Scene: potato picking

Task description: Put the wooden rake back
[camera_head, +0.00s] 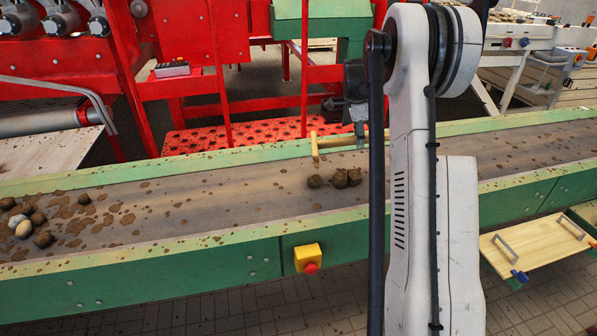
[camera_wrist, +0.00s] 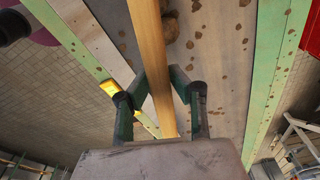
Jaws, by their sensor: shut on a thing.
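The wooden rake (camera_head: 340,141) shows in the head view as a light wooden bar with a short crosspiece at its left end, at the far side of the conveyor belt. My gripper (camera_head: 359,128) is at the bar, partly hidden by my arm. In the wrist view, the wooden bar (camera_wrist: 152,50) runs from the top edge down between the dark fingers of my gripper (camera_wrist: 163,92), which is shut on it. The rake's right part is hidden behind my arm in the head view.
The conveyor belt (camera_head: 220,205) carries a clump of dark potatoes (camera_head: 348,178) near the middle and several more (camera_head: 24,228) at left. A yellow box with a red button (camera_head: 308,258) is on its green front side. A wooden tray with handles (camera_head: 535,250) is at right.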

